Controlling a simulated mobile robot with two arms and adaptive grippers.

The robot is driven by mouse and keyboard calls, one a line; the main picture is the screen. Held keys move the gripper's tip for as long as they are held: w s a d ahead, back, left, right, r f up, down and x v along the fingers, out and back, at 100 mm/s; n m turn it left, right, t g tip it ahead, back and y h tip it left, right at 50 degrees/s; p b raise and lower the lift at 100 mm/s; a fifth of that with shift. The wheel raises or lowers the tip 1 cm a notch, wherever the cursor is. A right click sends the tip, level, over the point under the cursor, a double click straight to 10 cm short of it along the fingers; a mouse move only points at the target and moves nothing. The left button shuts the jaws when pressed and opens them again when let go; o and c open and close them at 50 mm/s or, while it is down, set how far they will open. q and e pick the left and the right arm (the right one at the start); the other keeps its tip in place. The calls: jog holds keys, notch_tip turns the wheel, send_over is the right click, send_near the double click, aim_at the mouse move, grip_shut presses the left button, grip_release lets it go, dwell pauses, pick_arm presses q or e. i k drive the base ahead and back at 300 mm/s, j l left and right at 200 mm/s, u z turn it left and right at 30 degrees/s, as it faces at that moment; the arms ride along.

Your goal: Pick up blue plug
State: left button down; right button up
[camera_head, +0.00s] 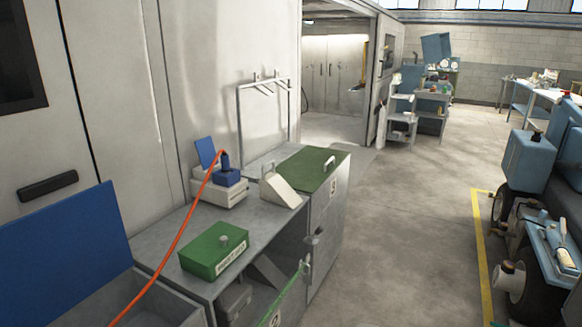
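A small dark-blue plug (225,160) stands upright on a blue block (227,177) at the back of the grey workbench. An orange cable (178,240) runs from the top of the plug down to the lower left edge of the view. The blue block sits on a whitish box (217,193) with a raised blue lid (206,151) behind it. The plug's lower end is hidden, so I cannot tell how deep it sits. Neither of my grippers is in view.
A green box (214,250) lies on the bench in front, and a beige wedge-shaped block (280,188) stands to the right. A green-topped cabinet (315,165) adjoins the bench. A large blue lid (62,256) stands open at left.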

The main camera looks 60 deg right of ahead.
aim_at(224, 159)
jog(key=z, duration=1.6)
